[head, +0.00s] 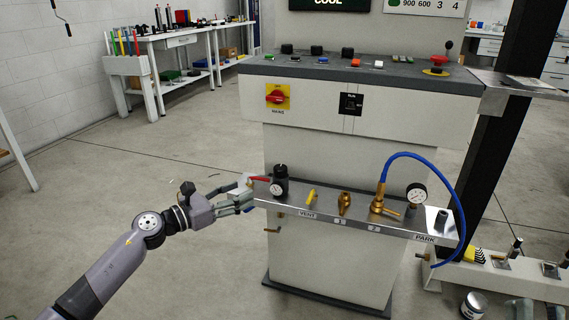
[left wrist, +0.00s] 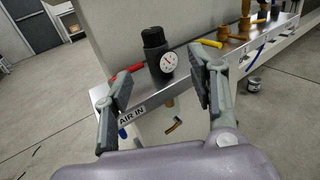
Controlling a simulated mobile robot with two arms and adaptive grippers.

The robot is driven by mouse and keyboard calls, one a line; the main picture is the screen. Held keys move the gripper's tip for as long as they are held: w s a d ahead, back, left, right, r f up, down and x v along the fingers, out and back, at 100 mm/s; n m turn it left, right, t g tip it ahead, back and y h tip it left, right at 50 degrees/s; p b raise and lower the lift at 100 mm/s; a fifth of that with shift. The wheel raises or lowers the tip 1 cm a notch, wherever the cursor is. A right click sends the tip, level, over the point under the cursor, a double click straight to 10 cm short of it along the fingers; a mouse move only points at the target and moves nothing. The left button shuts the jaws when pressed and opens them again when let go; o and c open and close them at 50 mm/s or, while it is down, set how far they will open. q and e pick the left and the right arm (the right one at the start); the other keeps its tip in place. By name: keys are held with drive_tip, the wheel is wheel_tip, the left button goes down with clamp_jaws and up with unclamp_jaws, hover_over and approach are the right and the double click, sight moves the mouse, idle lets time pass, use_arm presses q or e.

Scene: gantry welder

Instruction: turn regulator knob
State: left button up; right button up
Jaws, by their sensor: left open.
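The regulator is black with a round white gauge and a dark knob (head: 281,171) on top. It stands at the left end of the metal shelf (head: 310,211), beside a red lever (head: 259,178). In the left wrist view the regulator knob (left wrist: 153,36) and its gauge (left wrist: 168,62) show beyond my fingers. My left gripper (head: 247,200) is at the shelf's left end, left of and lower than the knob. In the left wrist view the left gripper (left wrist: 160,85) is open, its fingers apart and nothing between them touching. My right gripper is not in view.
The control console (head: 350,72) overhangs behind. Open floor lies to the left.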

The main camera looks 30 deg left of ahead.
sight(275, 170)
use_arm(q)
drive_tip(key=shift+n+t+y, duration=0.3)
drive_tip(key=shift+n+y, duration=0.1)
drive_tip(key=shift+y, duration=0.4)
drive_tip(key=x, duration=0.9)
drive_tip(key=r+b+x, duration=0.1)
drive_tip(key=x, duration=0.4)
drive_tip(key=shift+w+d, duration=0.1)
drive_tip(key=shift+w, duration=0.05)
drive_tip(key=shift+w+d, duration=0.15)
drive_tip(key=shift+w, duration=0.55)
use_arm(e)
drive_tip(key=shift+s+d+r+t+y, duration=0.2)
drive_tip(key=shift+s+r+t, duration=0.35)
drive_tip(key=shift+s+r, duration=0.2)
drive_tip(key=shift+s+d+r+t+y, duration=0.1)
drive_tip(key=shift+s+d+r+t, duration=0.1)
drive_tip(key=shift+s+r+t, duration=0.5)
use_arm(q)
drive_tip(key=shift+c, duration=0.5)
use_arm(e)
drive_tip(key=shift+w, duration=0.1)
